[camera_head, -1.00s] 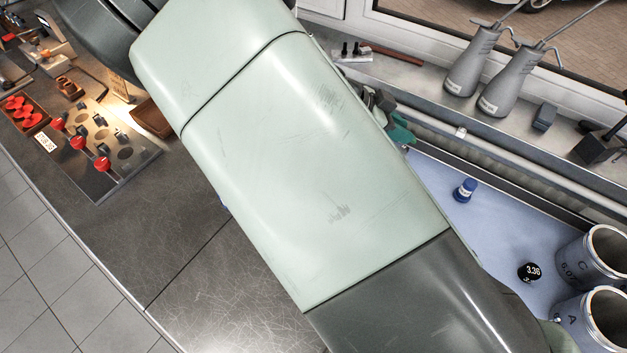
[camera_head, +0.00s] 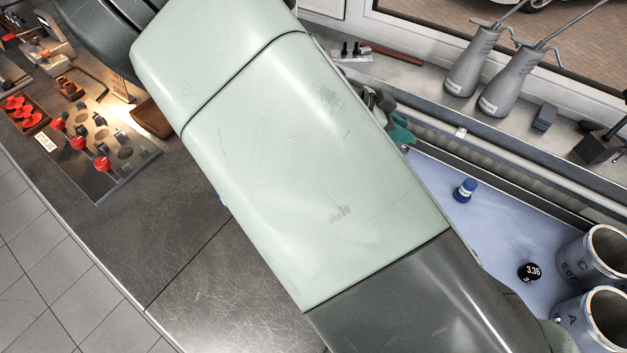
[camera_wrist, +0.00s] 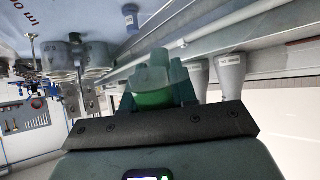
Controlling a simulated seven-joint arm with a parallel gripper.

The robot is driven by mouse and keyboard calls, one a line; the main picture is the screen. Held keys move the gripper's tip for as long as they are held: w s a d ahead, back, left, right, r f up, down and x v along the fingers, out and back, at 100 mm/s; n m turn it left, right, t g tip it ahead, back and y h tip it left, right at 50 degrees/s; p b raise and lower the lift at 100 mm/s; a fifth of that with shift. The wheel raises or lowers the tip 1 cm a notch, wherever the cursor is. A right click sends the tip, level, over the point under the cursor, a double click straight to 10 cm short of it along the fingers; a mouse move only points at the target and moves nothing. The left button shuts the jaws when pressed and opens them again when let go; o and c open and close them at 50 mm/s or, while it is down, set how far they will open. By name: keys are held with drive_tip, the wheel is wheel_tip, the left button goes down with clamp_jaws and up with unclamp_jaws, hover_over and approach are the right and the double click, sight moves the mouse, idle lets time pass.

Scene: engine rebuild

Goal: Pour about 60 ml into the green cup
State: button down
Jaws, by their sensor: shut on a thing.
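In the wrist view, my gripper (camera_wrist: 156,100) is shut on a pale green, translucent vessel (camera_wrist: 155,73) with a brighter green band near the jaws. The wrist picture is upside down, with the bench surface at the top. I cannot tell whether this vessel is the green cup or how full it is. No other green cup shows clearly. In the head view, my arm hides the gripper's work area, and only a small teal part (camera_head: 401,132) shows beyond the arm's right edge.
A blue-capped bottle (camera_head: 465,190), a black 3.36 piece (camera_head: 529,272) and metal cylinders (camera_head: 568,262) stand on the blue mat (camera_head: 500,235). Grey oil cans (camera_head: 472,62) stand on the sill. A tool plate (camera_head: 103,187) with red-topped pieces is at left. The front bench (camera_head: 160,225) is clear.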

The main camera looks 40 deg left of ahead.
drive_tip(key=shift+w+d+f+g+y, duration=0.25)
drive_tip(key=shift+d+f+g+y, duration=0.1)
drive_tip(key=shift+f, duration=0.2)
drive_tip(key=shift+w+d+f+g+y, duration=0.25)
drive_tip(key=shift+f+g, duration=0.1)
drive_tip(key=shift+f, duration=0.15)
drive_tip(key=shift+w+d+f+g+y+b, duration=0.5)
drive_tip(key=shift+w+d+g+y, duration=0.2)
drive_tip(key=shift+w+d+y, duration=0.2)
drive_tip(key=w+d+f+g+y+b, duration=0.2)
drive_tip(key=w+d+f+g+y, duration=0.1)
drive_tip(key=f, duration=0.3)
drive_tip(key=shift+w+f+g+y, duration=0.15)
drive_tip(key=shift+g+y, duration=0.65)
drive_tip(key=shift+y, duration=0.1)
